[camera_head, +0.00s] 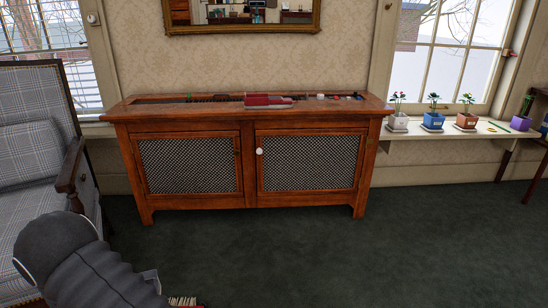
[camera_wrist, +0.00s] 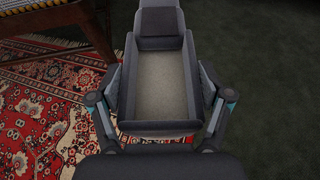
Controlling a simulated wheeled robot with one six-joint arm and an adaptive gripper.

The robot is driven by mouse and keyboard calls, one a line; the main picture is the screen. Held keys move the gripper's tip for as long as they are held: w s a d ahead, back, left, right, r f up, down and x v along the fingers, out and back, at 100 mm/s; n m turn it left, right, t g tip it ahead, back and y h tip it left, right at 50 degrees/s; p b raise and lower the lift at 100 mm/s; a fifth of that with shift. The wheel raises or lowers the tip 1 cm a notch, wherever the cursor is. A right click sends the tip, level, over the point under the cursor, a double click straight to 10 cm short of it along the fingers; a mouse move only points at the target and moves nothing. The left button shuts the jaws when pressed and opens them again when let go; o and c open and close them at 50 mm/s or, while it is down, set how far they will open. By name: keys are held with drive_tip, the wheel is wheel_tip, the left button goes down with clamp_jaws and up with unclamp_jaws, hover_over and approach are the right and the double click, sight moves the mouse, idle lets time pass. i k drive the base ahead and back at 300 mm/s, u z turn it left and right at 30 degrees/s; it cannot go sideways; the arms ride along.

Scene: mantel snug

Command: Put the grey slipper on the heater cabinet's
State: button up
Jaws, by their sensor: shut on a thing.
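The grey slipper (camera_wrist: 160,22) shows in the wrist view, dark grey with a beige inner sole. My gripper (camera_wrist: 160,95) is shut on it, with one finger against each long side. The slipper is held above the floor. The heater cabinet (camera_head: 248,170) stands against the wall in the middle of the head view. It is brown wood with two mesh doors, both closed. My arm is at the lower left of the head view, away from the cabinet; the gripper and slipper are not visible there.
A red object (camera_head: 268,100) lies mid-top on the cabinet, with small items to either side. A plaid armchair (camera_head: 38,150) stands at left. Potted plants line the sill (camera_head: 450,133) at right. A red patterned rug (camera_wrist: 45,115) lies below the gripper. Green carpet before the cabinet is clear.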

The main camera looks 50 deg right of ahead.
sight(330, 106)
drive_tip(key=z, duration=1.6)
drive_tip(key=i, duration=0.9)
